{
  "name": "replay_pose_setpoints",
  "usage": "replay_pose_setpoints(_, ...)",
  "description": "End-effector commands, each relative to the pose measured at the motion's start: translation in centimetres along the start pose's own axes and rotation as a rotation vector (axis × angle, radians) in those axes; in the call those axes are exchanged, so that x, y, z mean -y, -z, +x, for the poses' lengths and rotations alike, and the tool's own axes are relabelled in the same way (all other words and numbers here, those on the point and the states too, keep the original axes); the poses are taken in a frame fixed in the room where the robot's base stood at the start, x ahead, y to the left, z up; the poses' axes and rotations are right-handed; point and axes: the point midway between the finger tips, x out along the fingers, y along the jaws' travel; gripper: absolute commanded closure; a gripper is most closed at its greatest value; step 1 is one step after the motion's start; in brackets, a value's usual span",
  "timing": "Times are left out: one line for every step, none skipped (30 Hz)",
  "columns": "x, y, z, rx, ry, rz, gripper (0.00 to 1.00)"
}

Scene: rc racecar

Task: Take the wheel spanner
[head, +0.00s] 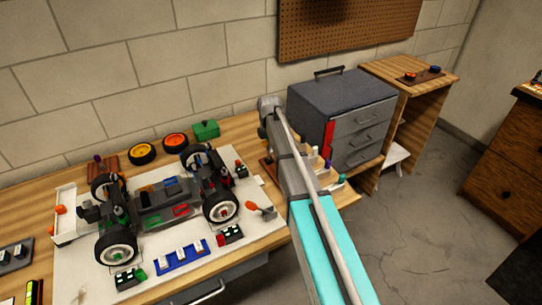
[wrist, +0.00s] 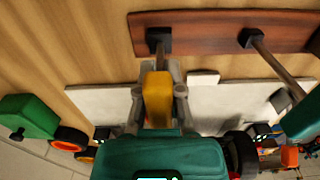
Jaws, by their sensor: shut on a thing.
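In the wrist view my gripper (wrist: 159,98) is shut on the yellow handle of a tool (wrist: 158,92). Its shaft runs up to a black holder on a reddish-brown wooden rack (wrist: 205,32), and it appears to be still at the holder. I cannot tell for certain that this is the wheel spanner. A second tool (wrist: 268,58) with a grey shaft and teal handle stands to its right at another holder. In the head view my arm hides the gripper and most of the rack.
The RC car (head: 165,205) stands on a white mat (head: 262,232) on the wooden bench. Loose wheels (head: 142,153) and a green box (head: 206,130) lie behind it. A grey drawer cabinet (head: 345,110) stands close to the right of my arm. A pegboard (head: 345,25) hangs above.

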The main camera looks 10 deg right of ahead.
Motion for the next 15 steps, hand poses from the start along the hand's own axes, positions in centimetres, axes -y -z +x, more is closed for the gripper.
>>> replay_pose_setpoints(-0.02, 0.01, 0.00, 0.000, 0.000, 0.000, 1.00)
replay_pose_setpoints(-0.02, 0.01, 0.00, 0.000, 0.000, 0.000, 1.00)
replay_pose_setpoints(-0.02, 0.01, 0.00, 0.000, 0.000, 0.000, 1.00)
replay_pose_setpoints(-0.02, 0.01, 0.00, 0.000, 0.000, 0.000, 1.00)
replay_pose_setpoints(-0.02, 0.01, 0.00, 0.000, 0.000, 0.000, 1.00)
replay_pose_setpoints(-0.02, 0.01, -0.01, 0.000, 0.000, 0.000, 1.00)
replay_pose_setpoints(-0.02, 0.01, -0.01, 0.000, 0.000, 0.000, 1.00)
replay_pose_setpoints(-0.01, 0.02, -0.02, 0.000, 0.000, 0.000, 1.00)
replay_pose_setpoints(-0.01, 0.02, -0.06, 0.000, 0.000, 0.000, 1.00)
replay_pose_setpoints(-0.02, 0.02, -0.09, 0.000, 0.000, 0.000, 1.00)
replay_pose_setpoints(-0.02, 0.02, -0.14, 0.000, 0.000, 0.000, 1.00)
replay_pose_setpoints(-0.02, 0.02, -0.23, 0.000, 0.000, 0.000, 1.00)
replay_pose_setpoints(-0.02, 0.02, -0.31, 0.000, 0.000, 0.000, 1.00)
replay_pose_setpoints(-0.02, 0.02, -0.40, 0.000, 0.000, 0.000, 1.00)
replay_pose_setpoints(-0.02, 0.02, -0.56, 0.000, 0.000, 0.000, 1.00)
